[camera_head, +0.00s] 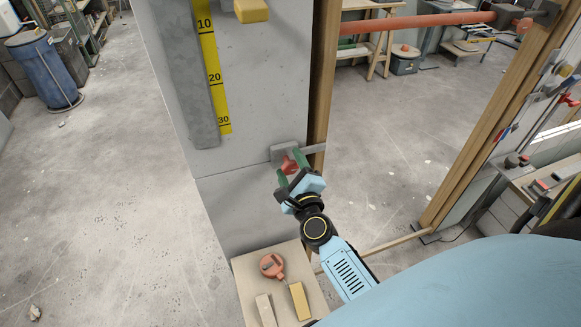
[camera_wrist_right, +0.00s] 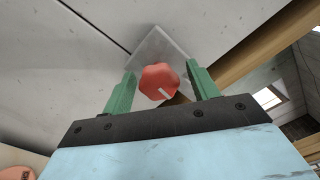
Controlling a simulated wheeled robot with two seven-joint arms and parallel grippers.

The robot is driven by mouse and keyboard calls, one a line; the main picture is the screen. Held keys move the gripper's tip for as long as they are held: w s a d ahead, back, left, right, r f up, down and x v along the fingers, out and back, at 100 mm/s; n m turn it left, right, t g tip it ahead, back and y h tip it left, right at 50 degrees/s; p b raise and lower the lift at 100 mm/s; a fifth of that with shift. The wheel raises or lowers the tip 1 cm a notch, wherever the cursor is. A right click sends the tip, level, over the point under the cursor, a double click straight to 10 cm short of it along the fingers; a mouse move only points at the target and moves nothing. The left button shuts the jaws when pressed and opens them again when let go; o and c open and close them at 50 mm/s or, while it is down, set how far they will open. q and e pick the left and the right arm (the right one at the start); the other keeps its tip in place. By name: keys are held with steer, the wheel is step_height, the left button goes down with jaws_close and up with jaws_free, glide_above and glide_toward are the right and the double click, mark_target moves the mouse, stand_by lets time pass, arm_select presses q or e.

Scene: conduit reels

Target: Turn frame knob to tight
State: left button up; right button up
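The red frame knob (camera_head: 290,165) sits on a grey metal plate (camera_head: 284,152) low on the grey wall, beside a wooden post. In the right wrist view the knob (camera_wrist_right: 159,81) is lobed, with a pale pointer line aimed down and to the right. My right gripper (camera_head: 291,176) is at the knob. Its green fingers (camera_wrist_right: 162,92) stand open on either side of the knob, with gaps on both sides. Tight or loose marks cannot be made out. My left gripper is not in view.
A low board (camera_head: 244,285) below holds a round red tool (camera_head: 272,265) and yellow (camera_head: 300,301) and pale blocks. A yellow scale (camera_head: 209,70) runs down the wall. A wooden post (camera_head: 323,90) stands right of the knob. Open floor lies left.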

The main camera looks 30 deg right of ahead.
steer(key=shift+s+a+f, duration=0.15)
steer(key=shift+s+a, duration=0.05)
steer(key=shift+s, duration=0.3)
steer(key=b+v, duration=0.2)
steer(key=v, duration=1)
steer(key=shift+s, duration=0.2)
steer(key=shift+r, duration=0.25)
